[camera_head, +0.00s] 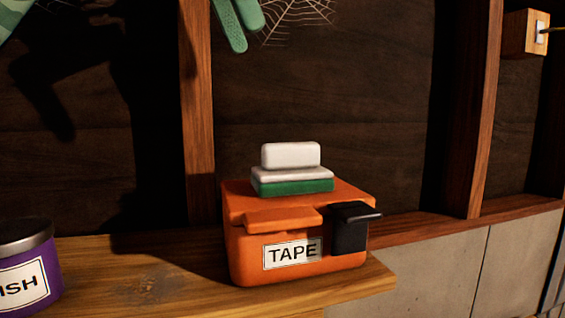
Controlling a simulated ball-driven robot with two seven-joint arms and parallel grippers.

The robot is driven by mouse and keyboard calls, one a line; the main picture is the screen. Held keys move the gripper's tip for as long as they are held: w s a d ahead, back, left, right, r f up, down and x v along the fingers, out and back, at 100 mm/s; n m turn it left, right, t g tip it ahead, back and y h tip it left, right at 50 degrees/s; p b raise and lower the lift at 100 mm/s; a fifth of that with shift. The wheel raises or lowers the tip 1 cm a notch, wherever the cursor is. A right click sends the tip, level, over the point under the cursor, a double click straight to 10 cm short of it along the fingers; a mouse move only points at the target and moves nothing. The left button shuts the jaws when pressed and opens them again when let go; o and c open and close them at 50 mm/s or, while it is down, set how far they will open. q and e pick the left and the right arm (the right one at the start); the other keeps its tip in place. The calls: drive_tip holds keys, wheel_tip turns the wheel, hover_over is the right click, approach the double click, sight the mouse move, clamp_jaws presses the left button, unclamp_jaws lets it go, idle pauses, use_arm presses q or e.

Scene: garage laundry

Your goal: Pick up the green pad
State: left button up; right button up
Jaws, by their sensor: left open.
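The green pad (292,187) is a flat green block with a pale top layer and a white rounded handle (290,155) on it. It rests flat on the lid of an orange box (245,265) labelled TAPE. My left gripper (243,38) shows at the top edge as pale green fingers, above and left of the pad and apart from it. It is open and holds nothing that I can see; its upper part is cut off by the frame. My right gripper is not in view.
The orange box has a black latch (350,228) on its right and stands near the end of a wooden shelf (150,285). A purple tin (28,270) stands at the lower left. A cobweb (296,16) hangs on the dark wall. The space around the pad's handle is clear.

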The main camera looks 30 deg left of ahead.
use_arm(q)
approach(286, 143)
drive_tip(key=d+f, duration=0.1)
drive_tip(key=x, duration=0.5)
drive_tip(key=shift+w+a+b, duration=0.35)
drive_tip(key=shift+b, duration=0.05)
drive_tip(key=shift+w+d+f, duration=0.15)
drive_tip(key=shift+f, duration=0.05)
drive_tip(key=x, duration=0.4)
drive_tip(key=shift+s+f+b, duration=0.25)
drive_tip(key=shift+b, duration=0.1)
drive_tip(key=shift+w+f, duration=0.25)
drive_tip(key=shift+w, duration=0.05)
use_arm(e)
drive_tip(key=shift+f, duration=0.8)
use_arm(q)
drive_tip(key=shift+s, duration=0.15)
drive_tip(key=c, duration=1.1)
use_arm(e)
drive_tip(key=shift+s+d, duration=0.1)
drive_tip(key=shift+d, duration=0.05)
